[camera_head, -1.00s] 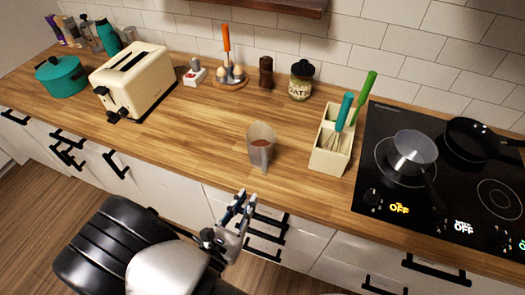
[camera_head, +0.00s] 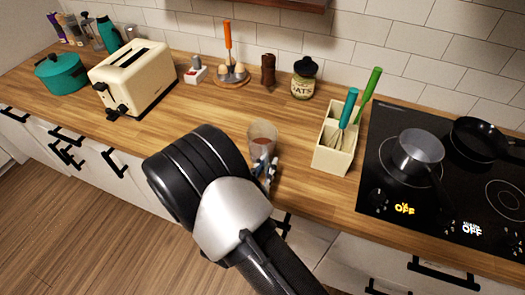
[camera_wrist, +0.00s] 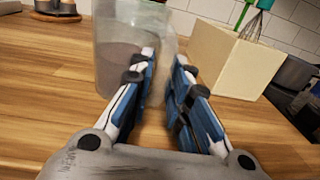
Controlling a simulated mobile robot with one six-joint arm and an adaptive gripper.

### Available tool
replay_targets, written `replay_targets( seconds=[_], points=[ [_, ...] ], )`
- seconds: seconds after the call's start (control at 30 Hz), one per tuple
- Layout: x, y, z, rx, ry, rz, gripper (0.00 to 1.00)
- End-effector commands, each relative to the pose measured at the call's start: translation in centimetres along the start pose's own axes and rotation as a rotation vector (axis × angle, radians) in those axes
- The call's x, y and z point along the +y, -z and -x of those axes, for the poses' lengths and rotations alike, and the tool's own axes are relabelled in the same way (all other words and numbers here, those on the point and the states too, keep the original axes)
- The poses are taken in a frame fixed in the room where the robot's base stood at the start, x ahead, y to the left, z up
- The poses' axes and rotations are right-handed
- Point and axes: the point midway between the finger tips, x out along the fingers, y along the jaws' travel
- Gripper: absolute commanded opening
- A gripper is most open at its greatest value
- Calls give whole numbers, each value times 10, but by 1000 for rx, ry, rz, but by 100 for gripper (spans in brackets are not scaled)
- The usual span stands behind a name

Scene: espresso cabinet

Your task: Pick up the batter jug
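The batter jug (camera_head: 262,132) is a clear, translucent cup with brown batter inside, standing upright near the counter's front edge. It also shows in the wrist view (camera_wrist: 115,60), large and just ahead of my fingers. My gripper (camera_head: 268,168) is at the jug's near side in the head view, partly covering its lower part. In the wrist view my gripper (camera_wrist: 165,62) has its two blue-and-white fingers apart, with the jug's right side, probably its handle, showing between the tips. I cannot tell whether a finger touches it.
A cream utensil holder (camera_head: 333,150) with whisk and green handles stands close right of the jug. The cooktop (camera_head: 375,170) with a pot and pan lies further right. An oats jar (camera_head: 303,80) and pepper mill (camera_head: 268,72) stand behind. The counter left of the jug is clear.

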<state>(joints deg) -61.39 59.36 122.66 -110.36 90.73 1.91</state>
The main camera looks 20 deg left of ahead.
Motion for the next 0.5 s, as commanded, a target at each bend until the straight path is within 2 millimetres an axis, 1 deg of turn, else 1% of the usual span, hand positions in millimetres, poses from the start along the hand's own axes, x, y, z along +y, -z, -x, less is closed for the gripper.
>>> replay_targets(
  seconds=[0.13, 0.37, 0.5],
  points=[
    [0, 0, 0, 0, 0, 0, 16],
    [0, 0, 0, 0, 0, 0, 1],
    [0, 0, 1, 1, 0, 0, 0]
  ],
)
